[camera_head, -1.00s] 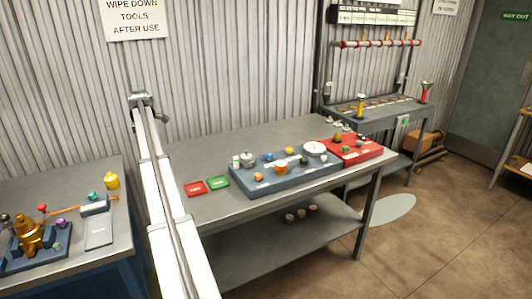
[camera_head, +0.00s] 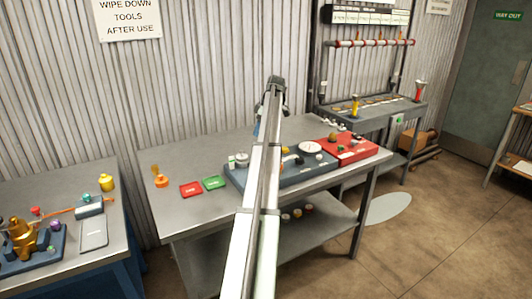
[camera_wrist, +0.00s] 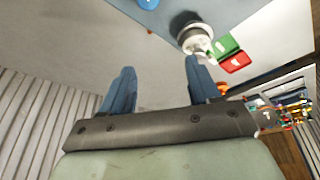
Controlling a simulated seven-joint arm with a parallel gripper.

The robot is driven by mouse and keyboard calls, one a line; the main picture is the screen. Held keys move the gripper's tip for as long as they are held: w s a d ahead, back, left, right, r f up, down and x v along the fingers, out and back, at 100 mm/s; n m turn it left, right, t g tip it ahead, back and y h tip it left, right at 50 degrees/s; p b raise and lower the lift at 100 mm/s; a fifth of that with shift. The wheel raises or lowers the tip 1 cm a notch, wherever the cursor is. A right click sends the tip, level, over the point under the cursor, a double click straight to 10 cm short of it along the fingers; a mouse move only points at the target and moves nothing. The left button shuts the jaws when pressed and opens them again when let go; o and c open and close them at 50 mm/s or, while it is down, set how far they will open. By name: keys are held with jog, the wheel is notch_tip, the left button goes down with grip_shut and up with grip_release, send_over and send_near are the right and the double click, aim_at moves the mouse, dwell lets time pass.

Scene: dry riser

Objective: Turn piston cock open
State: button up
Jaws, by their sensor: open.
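The blue board (camera_head: 290,176) on the middle bench carries several small fittings, and I cannot tell for sure which one is the piston cock. A pale round fitting (camera_head: 241,158) stands at its left end. My gripper (camera_head: 257,130) is mostly hidden behind my arm, above the back of the blue board. In the wrist view my gripper (camera_wrist: 160,66) is open, with nothing between its blue fingers. My arm hides part of the board.
An orange item (camera_head: 161,180) stands farther left. A red board (camera_head: 350,149) with a white dial (camera_head: 310,147) nearby is to the right. The left bench (camera_head: 75,185) holds brass fittings.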

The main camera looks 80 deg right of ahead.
jog(key=s+d+m, duration=0.1)
jog(key=s, duration=0.7)
jog(key=x, duration=0.8)
jog(key=w+x, duration=0.1)
jog(key=x, duration=0.4)
jog(key=shift+d, duration=0.1)
jog(key=c, duration=1)
